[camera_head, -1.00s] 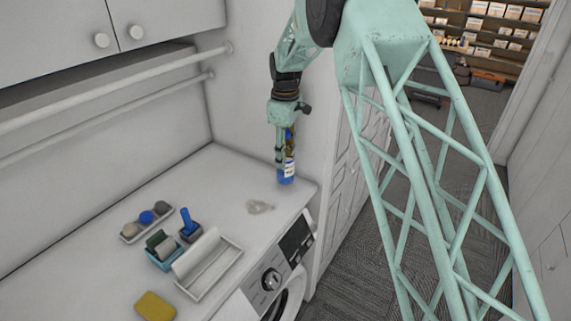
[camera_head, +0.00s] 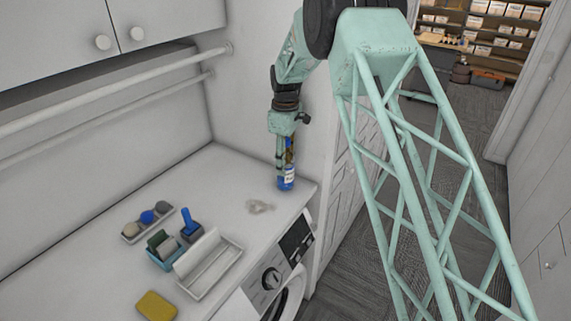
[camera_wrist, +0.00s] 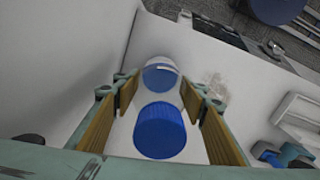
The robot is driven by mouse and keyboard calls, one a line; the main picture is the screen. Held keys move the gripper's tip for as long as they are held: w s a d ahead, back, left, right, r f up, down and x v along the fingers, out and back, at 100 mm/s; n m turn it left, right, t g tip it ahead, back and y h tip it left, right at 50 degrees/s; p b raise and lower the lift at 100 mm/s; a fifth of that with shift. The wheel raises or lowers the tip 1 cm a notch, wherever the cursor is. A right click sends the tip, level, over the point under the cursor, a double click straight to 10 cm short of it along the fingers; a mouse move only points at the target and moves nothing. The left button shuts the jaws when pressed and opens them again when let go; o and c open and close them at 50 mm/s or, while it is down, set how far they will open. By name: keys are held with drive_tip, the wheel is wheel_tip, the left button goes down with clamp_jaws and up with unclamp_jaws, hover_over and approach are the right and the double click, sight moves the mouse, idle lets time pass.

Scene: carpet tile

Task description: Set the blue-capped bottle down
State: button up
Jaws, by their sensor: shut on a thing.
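A greyish stain (camera_head: 259,207) lies left of the bottle. Further left are a white tray (camera_head: 222,272), a teal caddy (camera_head: 163,258), a blue-handled brush (camera_head: 188,222), a small tray of round items (camera_head: 133,238) and a yellow sponge (camera_head: 155,306). The counter's right edge is close to the bottle.

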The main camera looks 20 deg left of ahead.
drive_tip(key=shift+f, duration=0.1)
drive_tip(key=o, duration=1)
drive_tip(key=shift+r+b, duration=0.65)
drive_tip(key=shift+r, duration=5.45)
